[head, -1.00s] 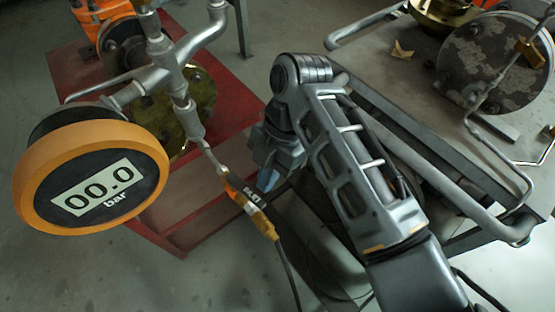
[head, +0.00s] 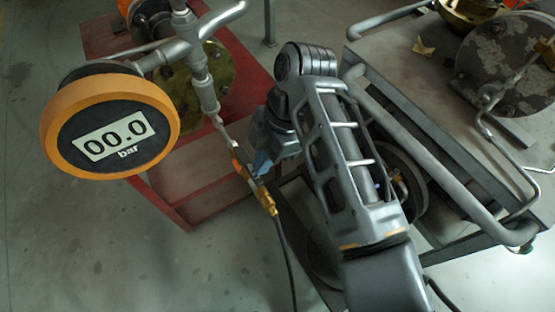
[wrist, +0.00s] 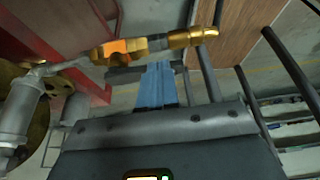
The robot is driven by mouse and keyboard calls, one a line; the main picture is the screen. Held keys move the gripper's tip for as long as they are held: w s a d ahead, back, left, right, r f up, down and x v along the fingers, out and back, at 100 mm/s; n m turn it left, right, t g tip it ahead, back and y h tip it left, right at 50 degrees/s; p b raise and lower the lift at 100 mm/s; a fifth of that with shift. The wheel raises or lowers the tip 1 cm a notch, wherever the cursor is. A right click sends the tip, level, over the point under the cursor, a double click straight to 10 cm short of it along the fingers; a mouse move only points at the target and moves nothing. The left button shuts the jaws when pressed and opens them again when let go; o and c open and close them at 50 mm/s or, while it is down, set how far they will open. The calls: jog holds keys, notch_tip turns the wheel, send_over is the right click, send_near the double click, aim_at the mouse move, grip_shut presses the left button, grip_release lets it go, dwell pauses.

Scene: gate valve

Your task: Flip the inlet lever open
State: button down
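The orange lever (head: 241,164) lies along a thin brass-ended fitting (head: 265,198) that slopes down right from the grey pipe below the gauge. In the wrist view the orange lever (wrist: 120,49) is at upper left, and the brass end (wrist: 195,37) crosses above my fingers. My gripper (head: 262,163) is just right of the lever in the head view. Its blue fingers (wrist: 158,84) sit together with no clear gap and nothing seen between them. The fingertips appear close below the fitting; I cannot tell whether they touch.
A gauge (head: 112,128) reading 00.0 bar hangs at the left. A red stand (head: 185,190) with a brass flange (head: 205,85) is behind it. A grey cart (head: 400,70) with a tubular rail stands at the right. A black hose (head: 286,250) hangs from the fitting.

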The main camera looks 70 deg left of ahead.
jog(key=shift+w+d, duration=0.1)
jog(key=shift+f, duration=0.1)
jog(key=a+b+v, duration=0.1)
jog(key=v, duration=0.7)
jog(key=shift+w+b, duration=0.3)
jog(key=shift+w, duration=0.1)
dwell(0.4)
